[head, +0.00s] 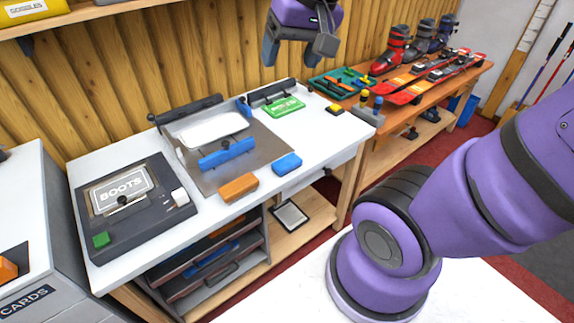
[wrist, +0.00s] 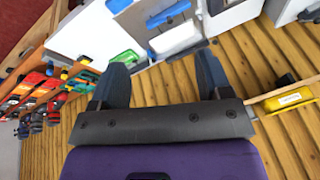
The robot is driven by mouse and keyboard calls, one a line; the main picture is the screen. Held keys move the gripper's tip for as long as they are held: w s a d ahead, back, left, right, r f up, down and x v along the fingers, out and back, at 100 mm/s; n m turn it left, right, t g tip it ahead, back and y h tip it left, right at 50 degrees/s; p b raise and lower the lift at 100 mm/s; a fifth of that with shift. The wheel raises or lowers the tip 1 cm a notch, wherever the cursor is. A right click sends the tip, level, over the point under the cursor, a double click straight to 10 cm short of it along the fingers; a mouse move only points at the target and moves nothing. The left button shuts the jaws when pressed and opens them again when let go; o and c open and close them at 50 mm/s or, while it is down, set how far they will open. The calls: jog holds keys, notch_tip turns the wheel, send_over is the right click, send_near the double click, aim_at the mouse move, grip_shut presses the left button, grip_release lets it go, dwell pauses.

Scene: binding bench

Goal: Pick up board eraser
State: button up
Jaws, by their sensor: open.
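No block on the white bench (head: 140,152) can be told for certain as the board eraser. An orange-brown block (head: 238,187) lies at the bench's front edge. A smaller blue block (head: 287,163) lies to its right. A small yellow-and-black block (head: 335,109) lies near the right end. My gripper (head: 294,52) is open and empty, high up near the plank wall, apart from all three. Its two fingers also show in the wrist view (wrist: 161,68), with nothing between them.
A laminating-type machine marked BOOTS (head: 125,190) stands at the bench's left. A grey plate with a blue bar (head: 228,153) lies in the middle, a green card (head: 284,107) behind it. Skis (head: 415,82) and boots lie on the wooden bench at right. A shelf (head: 75,16) juts out upper left.

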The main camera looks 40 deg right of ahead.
jog(key=w+d+f+m+g+y, duration=0.1)
jog(key=w+d+f+m, duration=0.1)
jog(key=w+f+m, duration=0.35)
jog(key=m+g+h, duration=0.1)
jog(key=m+g, duration=0.2)
jog(key=m, duration=0.6)
send_over(287, 161)
jog(key=d, duration=0.1)
notch_tip(287, 161, down, 30)
jog(key=f, duration=0.7)
jog(key=a+f, duration=0.1)
jog(key=f, duration=0.3)
jog(key=c, duration=0.8)
